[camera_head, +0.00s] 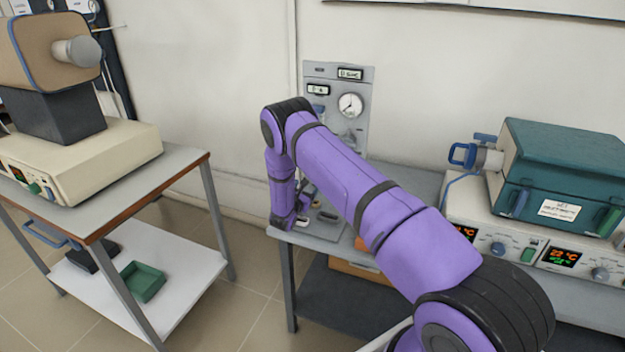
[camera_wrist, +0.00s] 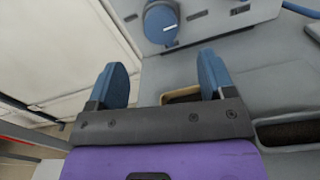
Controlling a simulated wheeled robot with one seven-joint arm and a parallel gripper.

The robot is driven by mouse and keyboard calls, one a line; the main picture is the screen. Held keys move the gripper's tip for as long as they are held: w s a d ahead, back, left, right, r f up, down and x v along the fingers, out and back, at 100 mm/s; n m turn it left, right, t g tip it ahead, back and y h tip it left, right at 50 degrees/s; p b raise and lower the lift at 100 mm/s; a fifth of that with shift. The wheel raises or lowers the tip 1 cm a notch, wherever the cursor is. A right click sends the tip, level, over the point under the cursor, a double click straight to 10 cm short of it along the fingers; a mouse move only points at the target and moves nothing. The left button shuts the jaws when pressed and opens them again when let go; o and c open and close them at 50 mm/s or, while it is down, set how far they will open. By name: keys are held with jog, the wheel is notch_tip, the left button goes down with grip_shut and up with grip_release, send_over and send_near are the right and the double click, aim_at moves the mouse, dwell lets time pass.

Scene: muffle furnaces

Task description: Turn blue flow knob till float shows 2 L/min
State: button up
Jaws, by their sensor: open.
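The blue flow knob (camera_wrist: 161,22) shows at the top of the wrist view, round, with a white pointer line, mounted on a grey panel (camera_wrist: 215,20). My gripper (camera_wrist: 163,82) is open, its two blue fingertips apart and nothing between them. The knob lies beyond the fingertips and is not touched in this view. In the head view the grey panel (camera_head: 365,82) stands against the wall with a round white gauge.
A teal furnace (camera_head: 560,180) sits on a cream control unit (camera_head: 485,222) on the right bench. A tan furnace (camera_head: 30,50) stands on the left table (camera_head: 185,165). A green tray (camera_head: 142,281) lies on its lower shelf. Floor between the tables is clear.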

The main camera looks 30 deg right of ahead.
jog(key=x, duration=0.8)
jog(key=shift+w+d, duration=0.1)
jog(key=shift+d, duration=0.05)
jog(key=shift+c, duration=0.2)
jog(key=c, duration=0.9)
